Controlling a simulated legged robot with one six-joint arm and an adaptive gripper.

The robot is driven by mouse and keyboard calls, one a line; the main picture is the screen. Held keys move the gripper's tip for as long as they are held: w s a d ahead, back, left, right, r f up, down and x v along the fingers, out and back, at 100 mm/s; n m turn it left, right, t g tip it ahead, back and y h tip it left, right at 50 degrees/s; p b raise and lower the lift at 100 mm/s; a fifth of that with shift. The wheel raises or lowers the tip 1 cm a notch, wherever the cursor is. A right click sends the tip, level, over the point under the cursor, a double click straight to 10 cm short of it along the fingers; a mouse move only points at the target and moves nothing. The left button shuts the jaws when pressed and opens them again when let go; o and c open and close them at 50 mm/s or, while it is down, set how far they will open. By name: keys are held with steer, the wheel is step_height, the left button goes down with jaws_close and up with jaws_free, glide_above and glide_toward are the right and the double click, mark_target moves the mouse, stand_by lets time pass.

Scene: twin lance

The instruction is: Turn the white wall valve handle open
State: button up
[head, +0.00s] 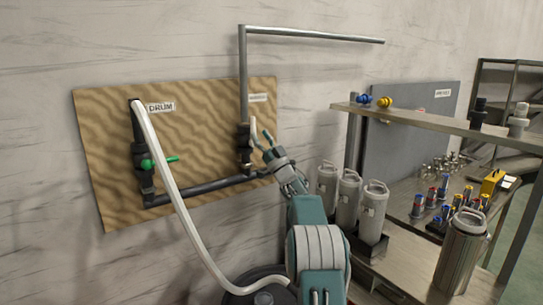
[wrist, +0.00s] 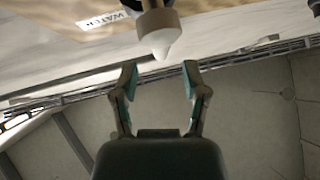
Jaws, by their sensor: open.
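The white valve handle (head: 253,130) stands upright beside the vertical grey pipe, on the right part of the wooden wall board. Its dark valve body (head: 243,136) sits where the pipe meets the board's lower piping. My gripper (head: 261,139) is close to the right of the handle, with its fingers spread and nothing seen between them. In the wrist view a pale, cone-ended piece (wrist: 160,40), which looks like the handle's end, lies just beyond my open gripper (wrist: 160,75), in line with the gap. Whether a finger touches the handle cannot be told.
A green-handled valve (head: 158,162) with a white hose (head: 178,185) is on the board's (head: 95,150) left side. A metal shelf (head: 440,122) and bench with grey canisters (head: 347,197) stand to the right of my arm.

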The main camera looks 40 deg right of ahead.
steer(key=v, duration=0.7)
steer(key=shift+f, duration=0.1)
steer(key=w+a+r+m+g+h, duration=0.1)
steer(key=a+r+m+g+h, duration=0.2)
steer(key=a+r+m+h, duration=0.35)
steer(key=s+a+f+g+h, duration=0.2)
steer(key=s+a+g+h, duration=0.3)
steer(key=a, duration=0.5)
steer(key=s+a+f+n+g+y, duration=0.1)
steer(key=s+a+f+g, duration=0.3)
steer(key=s, duration=0.8)
steer(key=s+a+f+n+g+y, duration=0.1)
steer(key=s+a+f+g+y, duration=0.2)
steer(key=s+a+f, duration=0.5)
steer(key=s+a+f+n+g+y, duration=0.2)
steer(key=s+a+f+g, duration=0.3)
steer(key=s, duration=1.1)
steer(key=shift+a+f+g, duration=0.4)
steer(key=shift+a+f, duration=0.25)
steer(key=shift+f, duration=0.2)
